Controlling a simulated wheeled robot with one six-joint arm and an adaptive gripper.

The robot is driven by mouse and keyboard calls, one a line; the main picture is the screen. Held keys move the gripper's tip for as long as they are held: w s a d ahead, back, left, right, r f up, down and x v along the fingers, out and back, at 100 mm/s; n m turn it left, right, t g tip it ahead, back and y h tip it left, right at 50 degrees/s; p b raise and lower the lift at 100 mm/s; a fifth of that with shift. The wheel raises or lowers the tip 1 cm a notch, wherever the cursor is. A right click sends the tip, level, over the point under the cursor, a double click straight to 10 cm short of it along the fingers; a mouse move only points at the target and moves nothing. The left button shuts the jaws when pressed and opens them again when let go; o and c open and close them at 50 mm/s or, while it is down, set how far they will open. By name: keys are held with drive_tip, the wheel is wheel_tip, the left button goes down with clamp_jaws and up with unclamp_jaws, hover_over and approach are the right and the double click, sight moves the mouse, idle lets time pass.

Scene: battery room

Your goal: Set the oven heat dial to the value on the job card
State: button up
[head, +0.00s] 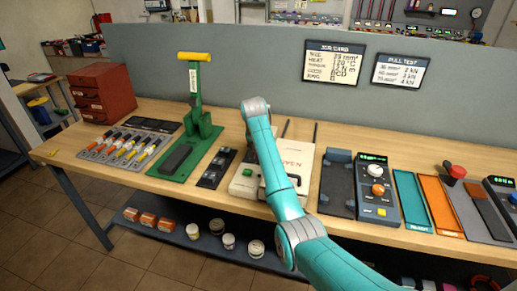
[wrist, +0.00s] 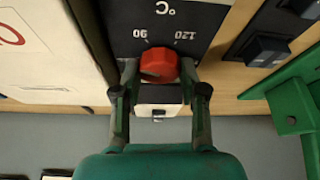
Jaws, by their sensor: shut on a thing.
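The red heat dial (wrist: 160,64) sits on the oven's dark scale panel (wrist: 190,14) in the wrist view. That view shows the scale upside down, with 90 and 120 readable beside the dial and a °C mark. My gripper (wrist: 159,72) has one finger on each side of the dial and is shut on it. I cannot tell for certain where the dial points. In the head view my arm covers the dial and part of the pale oven (head: 300,160). The job card (head: 333,64) hangs on the grey partition; its heat line seems to read 120 °C.
A green lever press (head: 196,125) and a dark switch strip (head: 216,168) stand left of the oven. A pull test card (head: 401,71) hangs beside the job card.

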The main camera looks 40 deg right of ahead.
drive_tip(key=m+g+h, duration=0.1)
drive_tip(key=m, duration=0.3)
drive_tip(key=shift+w+a+m, duration=0.1)
drive_tip(key=shift+m, duration=0.2)
drive_tip(key=m+g, duration=0.2)
drive_tip(key=m, duration=0.1)
drive_tip(key=shift+m, duration=0.4)
drive_tip(key=m+g, duration=0.1)
drive_tip(key=m, duration=0.2)
drive_tip(key=shift+w+m, duration=0.15)
drive_tip(key=shift+m, duration=0.15)
drive_tip(key=shift+m+g, duration=0.6)
drive_tip(key=shift+m, duration=0.6)
drive_tip(key=shift+m+y, duration=0.3)
drive_tip(key=shift+m, duration=0.4)
drive_tip(key=o, duration=1.1)
drive_tip(key=shift+o, duration=0.2)
drive_tip(key=v, duration=0.7)
drive_tip(key=shift+w+r, duration=0.15)
drive_tip(key=shift+w, duration=0.05)
